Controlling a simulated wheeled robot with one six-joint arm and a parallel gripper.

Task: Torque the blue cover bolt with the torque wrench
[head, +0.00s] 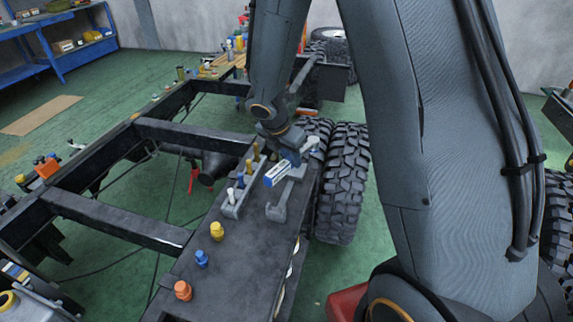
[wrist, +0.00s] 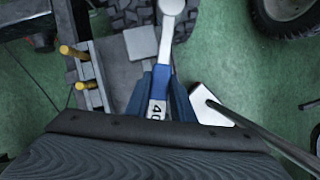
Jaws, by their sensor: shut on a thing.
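My gripper (head: 287,158) is shut on the torque wrench (head: 277,175), over the grey bracket on the dark chassis cover. The wrench has a blue handle with a white label and a silver head. In the wrist view, my gripper (wrist: 160,88) has its blue fingers on both sides of the wrench (wrist: 171,40). Its label reads "40" and its round head points up in the picture. The blue cover bolt (head: 201,258) stands upright on the cover, nearer the camera and left of the gripper, apart from the wrench. It is not seen in the wrist view.
A yellow bolt (head: 217,231) and an orange bolt (head: 183,290) flank the blue one. A grey rack (head: 232,206) with brass-coloured pieces stands left of the grey bracket (head: 277,212). Large tyres (head: 343,180) stand right of the cover. Chassis rails (head: 110,212) lie left.

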